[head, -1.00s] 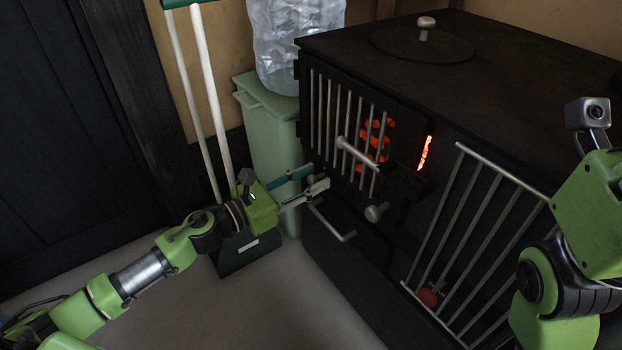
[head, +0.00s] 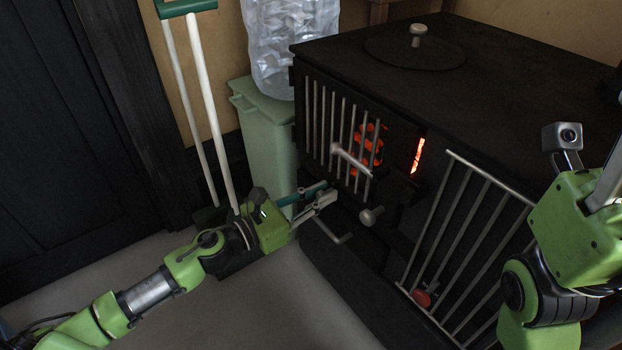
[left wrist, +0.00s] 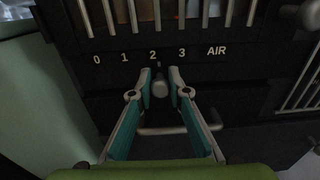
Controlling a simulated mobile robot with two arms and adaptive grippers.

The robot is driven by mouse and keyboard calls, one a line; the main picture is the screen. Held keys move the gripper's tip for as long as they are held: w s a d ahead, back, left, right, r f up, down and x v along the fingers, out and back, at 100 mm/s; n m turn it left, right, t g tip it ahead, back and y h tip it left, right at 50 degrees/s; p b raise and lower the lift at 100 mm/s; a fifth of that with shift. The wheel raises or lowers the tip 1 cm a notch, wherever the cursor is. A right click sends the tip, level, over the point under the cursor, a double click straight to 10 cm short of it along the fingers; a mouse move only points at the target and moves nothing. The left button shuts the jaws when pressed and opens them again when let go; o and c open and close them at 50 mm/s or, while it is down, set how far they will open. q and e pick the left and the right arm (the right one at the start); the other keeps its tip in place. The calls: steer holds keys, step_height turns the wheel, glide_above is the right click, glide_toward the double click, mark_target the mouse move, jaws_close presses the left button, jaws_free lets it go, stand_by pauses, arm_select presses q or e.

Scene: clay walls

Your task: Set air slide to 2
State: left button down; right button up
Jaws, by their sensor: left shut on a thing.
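The air scale (left wrist: 153,55) on the black stove front reads 0, 1, 2, 3, AIR in the left wrist view. The air slide's round knob (left wrist: 160,86) sits below it, with a small pointer just under and slightly right of the 2. My left gripper (left wrist: 161,78) has its fingers on either side of the knob, shut on it. In the head view my left gripper (head: 331,192) is at the stove's lower left front and hides the knob. My right arm shows at the right, but its fingers are out of view.
The black stove (head: 480,85) has glowing coals (head: 368,150) behind a barred door with a handle (head: 350,158). A second round knob (head: 371,216) and a barred guard (head: 470,230) are to the right. A green bin (head: 268,135) stands close behind my left gripper.

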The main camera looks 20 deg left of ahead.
arm_select(q)
steer(key=shift+w+a, duration=0.15)
steer(key=shift+a, duration=0.1)
steer(key=c, duration=2.2)
jaws_free()
steer(key=o, duration=0.3)
steer(key=shift+a, duration=0.1)
steer(key=shift+s+a, duration=0.1)
steer(key=shift+s, duration=0.15)
steer(key=v, duration=1.1)
steer(key=shift+s, duration=0.25)
steer(key=shift+a+r, duration=0.1)
steer(key=shift+r, duration=0.05)
